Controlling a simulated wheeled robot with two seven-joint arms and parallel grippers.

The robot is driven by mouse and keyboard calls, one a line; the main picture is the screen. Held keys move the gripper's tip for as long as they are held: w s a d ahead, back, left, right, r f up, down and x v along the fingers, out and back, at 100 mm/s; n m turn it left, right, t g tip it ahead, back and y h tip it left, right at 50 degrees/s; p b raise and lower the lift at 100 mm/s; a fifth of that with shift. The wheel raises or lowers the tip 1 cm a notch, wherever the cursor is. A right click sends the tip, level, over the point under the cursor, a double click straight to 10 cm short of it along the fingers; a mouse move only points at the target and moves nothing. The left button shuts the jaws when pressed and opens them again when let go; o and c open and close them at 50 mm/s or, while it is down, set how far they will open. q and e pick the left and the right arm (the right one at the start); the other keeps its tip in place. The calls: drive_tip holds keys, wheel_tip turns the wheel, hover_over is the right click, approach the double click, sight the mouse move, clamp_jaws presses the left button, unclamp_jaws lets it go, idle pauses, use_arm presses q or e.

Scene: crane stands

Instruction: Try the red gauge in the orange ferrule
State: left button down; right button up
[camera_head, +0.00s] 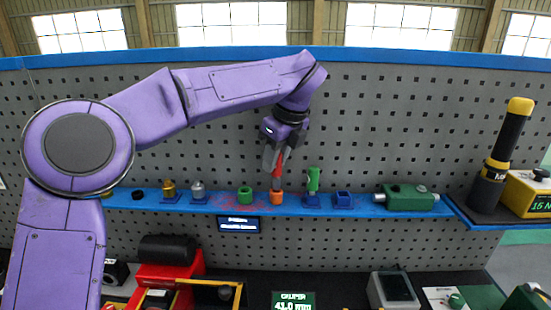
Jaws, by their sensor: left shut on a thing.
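My left gripper (277,158) hangs from the purple arm just above the blue shelf. It is shut on the red gauge (279,166), which points downward and leans slightly. The orange ferrule (276,197) stands on the shelf directly below. My right gripper is not in view.
The blue shelf (355,207) runs along a grey pegboard. A green ring (245,195) stands left of the ferrule. A green gauge (313,180) stands upright at right, near a blue block (343,200) and a green vise-like device (405,197). Metal pieces (198,190) stand left.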

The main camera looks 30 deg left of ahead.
use_arm(q)
drive_tip(key=shift+f+b, duration=0.4)
drive_tip(key=shift+r, duration=0.15)
drive_tip(key=shift+r+p, duration=0.3)
idle(0.9)
drive_tip(key=shift+s+f+b, duration=0.1)
drive_tip(key=shift+f+b, duration=0.45)
drive_tip(key=shift+b, duration=0.15)
idle(1.3)
drive_tip(key=shift+r+p, duration=1.95)
drive_tip(key=shift+r, duration=0.45)
